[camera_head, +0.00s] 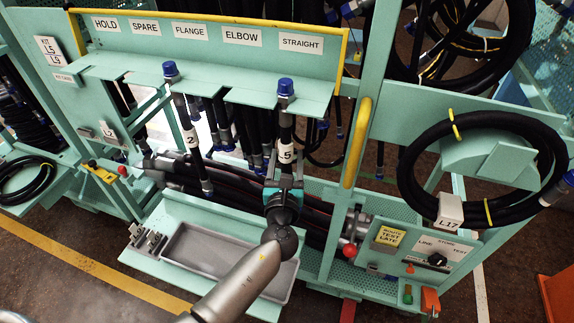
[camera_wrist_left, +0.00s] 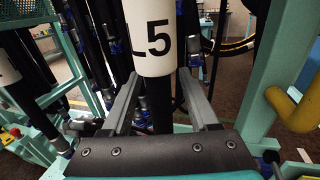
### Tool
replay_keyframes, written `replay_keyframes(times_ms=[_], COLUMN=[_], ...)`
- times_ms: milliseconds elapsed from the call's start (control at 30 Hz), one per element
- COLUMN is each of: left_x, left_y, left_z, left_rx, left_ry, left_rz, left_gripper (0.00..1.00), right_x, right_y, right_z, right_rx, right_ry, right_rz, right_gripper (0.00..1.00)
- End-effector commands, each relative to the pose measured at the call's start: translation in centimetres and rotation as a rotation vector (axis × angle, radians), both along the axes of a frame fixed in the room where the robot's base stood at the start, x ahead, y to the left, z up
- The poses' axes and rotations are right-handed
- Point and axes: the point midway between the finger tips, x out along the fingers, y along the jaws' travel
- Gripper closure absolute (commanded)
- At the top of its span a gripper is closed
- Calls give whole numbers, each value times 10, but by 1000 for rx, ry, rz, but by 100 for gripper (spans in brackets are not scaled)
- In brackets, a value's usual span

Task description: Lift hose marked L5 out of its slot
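The hose marked L5 (camera_head: 285,128) hangs upright in the slotted teal rack, with a blue cap on top and a white label. Its slot is below the right part of the sign strip, near ELBOW and STRAIGHT. My left gripper (camera_head: 284,181) is at the hose just below the label. In the left wrist view the L5 label (camera_wrist_left: 152,38) is close, and the fingers of my left gripper (camera_wrist_left: 161,78) stand open either side of the black hose, with gaps visible. My right gripper is not in view.
A hose marked 2 (camera_head: 190,135) hangs to the left in the same rack (camera_head: 215,72). A yellow handle (camera_head: 357,142) and teal post stand close on the right. A coiled hose marked L17 (camera_head: 449,208) hangs further right. A grey tray (camera_head: 205,250) lies below.

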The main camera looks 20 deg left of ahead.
Motion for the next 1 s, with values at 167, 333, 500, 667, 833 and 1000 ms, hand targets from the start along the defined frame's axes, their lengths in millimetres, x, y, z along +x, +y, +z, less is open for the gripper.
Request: replay_keyframes(times_ms=[167, 333, 500, 667, 833, 1000], left_x=[0, 0, 0, 0, -1, -1], left_y=[0, 0, 0, 0, 0, 0], left_z=[0, 0, 0, 0, 0, 0], left_rx=[0, 0, 0, 1, 1, 1], left_ry=[0, 0, 0, 0, 0, 0], left_rz=[0, 0, 0, 0, 0, 0], left_gripper=[60, 79, 98, 100, 100, 100], right_x=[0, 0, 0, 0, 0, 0], right_y=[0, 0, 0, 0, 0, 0], right_z=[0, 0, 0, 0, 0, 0], right_rx=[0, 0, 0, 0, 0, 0], right_ry=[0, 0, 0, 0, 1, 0], right_rz=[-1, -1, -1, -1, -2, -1], right_gripper=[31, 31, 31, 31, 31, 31])
